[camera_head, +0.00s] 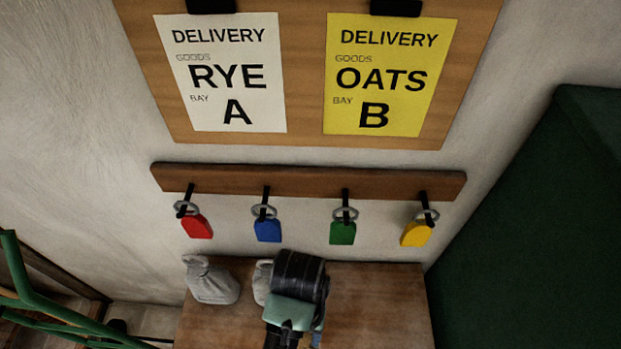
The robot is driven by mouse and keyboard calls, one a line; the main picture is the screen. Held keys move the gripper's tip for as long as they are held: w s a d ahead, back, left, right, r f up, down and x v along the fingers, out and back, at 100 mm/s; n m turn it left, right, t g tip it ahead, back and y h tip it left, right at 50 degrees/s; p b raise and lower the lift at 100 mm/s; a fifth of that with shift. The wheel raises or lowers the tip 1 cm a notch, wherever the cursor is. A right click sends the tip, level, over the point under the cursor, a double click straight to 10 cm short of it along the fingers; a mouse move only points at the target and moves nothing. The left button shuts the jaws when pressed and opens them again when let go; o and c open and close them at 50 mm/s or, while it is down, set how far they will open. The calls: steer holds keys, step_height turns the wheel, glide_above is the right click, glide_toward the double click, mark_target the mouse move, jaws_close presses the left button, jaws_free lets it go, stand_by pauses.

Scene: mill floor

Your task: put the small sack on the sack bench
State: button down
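A grey tied sack (212,284) stands upright at the back left of a wooden bench top (380,300). A second grey sack (262,283) stands just right of it, mostly hidden behind my arm. I cannot tell which of them is the small sack, or whether this top is the sack bench. My gripper (285,335), black and teal, is over the middle of the top near the lower picture edge. Its fingertips are not clearly visible, so I cannot tell whether it is open or holds anything.
Red (196,226), blue (268,230), green (342,233) and yellow (416,234) key tags hang from a wooden rack (310,181) above the top. A large dark green body (530,240) stands at the right. A green rail (50,305) is at the left. The top's right part looks clear.

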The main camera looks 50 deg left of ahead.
steer(key=shift+w+a+f, duration=0.1)
steer(key=shift+w+a, duration=0.05)
steer(key=shift+w, duration=0.1)
step_height(320, 180, down, 4)
steer(key=shift+s+f, duration=0.1)
steer(key=shift+f, duration=2.75)
steer(key=shift+c, duration=0.5)
jaws_free()
steer(key=shift+f, duration=0.1)
steer(key=r, duration=0.7)
steer(key=w+r+p, duration=0.1)
steer(key=r, duration=0.3)
steer(key=shift+a+r, duration=0.15)
steer(key=shift+a, duration=0.2)
steer(key=shift+r+p, duration=0.45)
